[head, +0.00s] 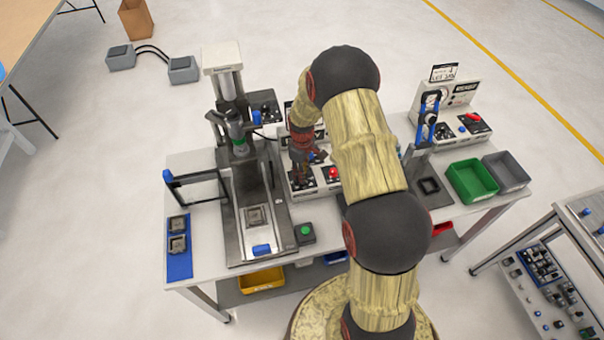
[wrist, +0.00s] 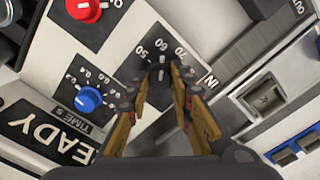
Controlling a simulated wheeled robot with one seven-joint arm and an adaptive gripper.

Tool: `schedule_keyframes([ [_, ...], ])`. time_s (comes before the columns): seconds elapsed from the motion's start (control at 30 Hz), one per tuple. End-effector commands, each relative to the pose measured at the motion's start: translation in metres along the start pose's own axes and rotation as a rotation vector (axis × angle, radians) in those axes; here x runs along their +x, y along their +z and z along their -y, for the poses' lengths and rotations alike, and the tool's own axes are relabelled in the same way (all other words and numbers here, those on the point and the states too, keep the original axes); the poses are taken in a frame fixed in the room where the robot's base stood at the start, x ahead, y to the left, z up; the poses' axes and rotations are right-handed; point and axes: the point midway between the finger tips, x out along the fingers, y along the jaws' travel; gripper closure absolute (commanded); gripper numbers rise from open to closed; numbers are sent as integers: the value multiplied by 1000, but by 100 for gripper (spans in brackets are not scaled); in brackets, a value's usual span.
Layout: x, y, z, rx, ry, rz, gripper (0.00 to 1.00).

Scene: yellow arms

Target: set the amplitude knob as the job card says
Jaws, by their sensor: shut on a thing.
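In the wrist view a black knob (wrist: 160,77) sits on a dark dial plate with white numbers, 50, 60 and 70 readable around its far side. Its white mark appears to point up in the picture, toward the 60. The dial's name is hidden behind my gripper. My gripper (wrist: 159,88) is shut on this knob, one finger on each side. In the head view my gripper (head: 301,180) is down at the white control box (head: 331,188), and the knob is hidden. A small white card (head: 444,72) stands at the back right; I cannot read its writing.
Beside the held knob are a blue TIME knob (wrist: 88,99) and a red knob (wrist: 86,9). The press (head: 238,142) stands left of my gripper. A green button box (head: 305,233) is in front. A green bin (head: 472,181) and a grey bin (head: 506,171) are at right.

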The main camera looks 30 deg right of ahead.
Motion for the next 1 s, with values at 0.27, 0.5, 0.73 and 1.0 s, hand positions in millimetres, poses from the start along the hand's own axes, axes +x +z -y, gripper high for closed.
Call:
schedule_keyframes([
  [0.27,1,0,0,216,0,0,100],
  [0.5,1,0,0,445,0,-1,100],
  [0.73,1,0,0,663,0,-1,100],
  [1.0,1,0,0,916,0,0,100],
])
